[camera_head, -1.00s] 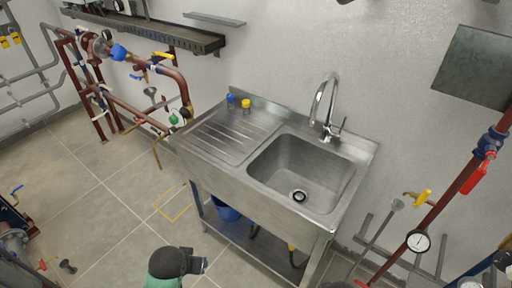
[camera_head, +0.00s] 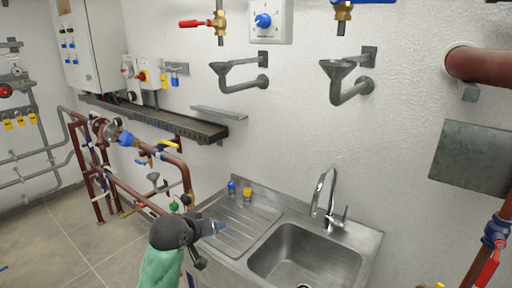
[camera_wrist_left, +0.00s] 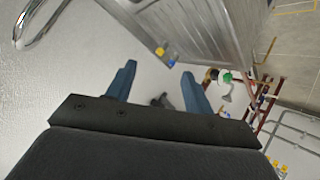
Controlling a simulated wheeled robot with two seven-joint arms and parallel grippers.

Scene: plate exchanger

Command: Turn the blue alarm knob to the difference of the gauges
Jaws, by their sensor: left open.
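A blue knob (camera_head: 263,20) sits on a white dial plate (camera_head: 284,30) on the wall, at the top of the head view. Marks ring the knob, but they are too small to read. No gauge face is readable now. My left gripper (camera_head: 215,228) is in front of the sink's drainboard, well below and left of the knob. In the left wrist view my left gripper (camera_wrist_left: 157,85) has its two blue fingers apart with nothing between them. My right gripper is not in view.
A steel sink (camera_head: 265,240) with a tall tap (camera_head: 324,190) stands below the knob. Blue and yellow small items (camera_head: 247,194) stand at its back edge. Drain funnels (camera_head: 338,70) and a red-handled valve (camera_head: 195,23) flank the wall space. A wall shelf (camera_head: 160,122) is at left.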

